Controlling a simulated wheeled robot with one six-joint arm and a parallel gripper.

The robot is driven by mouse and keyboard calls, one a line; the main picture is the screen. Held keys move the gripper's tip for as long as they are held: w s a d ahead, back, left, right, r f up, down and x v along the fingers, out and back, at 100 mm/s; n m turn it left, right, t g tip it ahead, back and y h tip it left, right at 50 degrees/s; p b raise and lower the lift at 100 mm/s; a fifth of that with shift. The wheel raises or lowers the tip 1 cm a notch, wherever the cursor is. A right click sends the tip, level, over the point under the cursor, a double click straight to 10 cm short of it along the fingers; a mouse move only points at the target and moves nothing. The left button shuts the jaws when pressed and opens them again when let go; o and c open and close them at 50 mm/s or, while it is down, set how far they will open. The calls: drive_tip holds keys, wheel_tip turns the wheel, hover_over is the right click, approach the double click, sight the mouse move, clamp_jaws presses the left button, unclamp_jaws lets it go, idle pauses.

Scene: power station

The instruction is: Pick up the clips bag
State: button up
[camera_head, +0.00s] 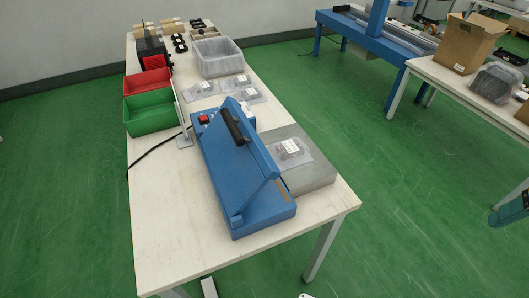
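Several clear bags with white labels lie on the white table, and I cannot tell which of them holds clips. One bag (291,152) lies flat on a grey block beside the blue sealing machine (240,170). More lie farther back: a left bag (200,89), a back bag (236,81) and a front bag (247,96) partly behind the machine. Their dark contents are too small to make out.
The white table (160,235) also bears a green bin (150,115), a red bin (145,81) and a grey crate (217,58). A second table at right holds a cardboard box (468,45). Green floor (400,190) lies open between the tables.

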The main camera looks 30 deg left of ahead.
drive_tip(key=w+a+f+n+t+y, duration=0.1)
drive_tip(key=w+a+f+t, duration=0.1)
drive_tip(key=w+a+f, duration=0.3)
drive_tip(key=w+a+f+n+t, duration=0.15)
drive_tip(key=w+a, duration=0.25)
drive_tip(key=w, duration=0.4)
drive_tip(key=n+t+y, duration=0.3)
drive_tip(key=n+y, duration=0.4)
drive_tip(key=y, duration=0.2)
approach(291, 147)
drive_tip(key=shift+w+a+f+m, duration=0.25)
drive_tip(key=shift+w+f, duration=0.1)
drive_tip(key=shift+w, duration=0.05)
drive_tip(key=shift+a+f, duration=0.1)
drive_tip(key=shift+a, duration=0.2)
drive_tip(key=x, duration=0.7)
drive_tip(key=shift+w+a, duration=0.15)
drive_tip(key=c, duration=1.1)
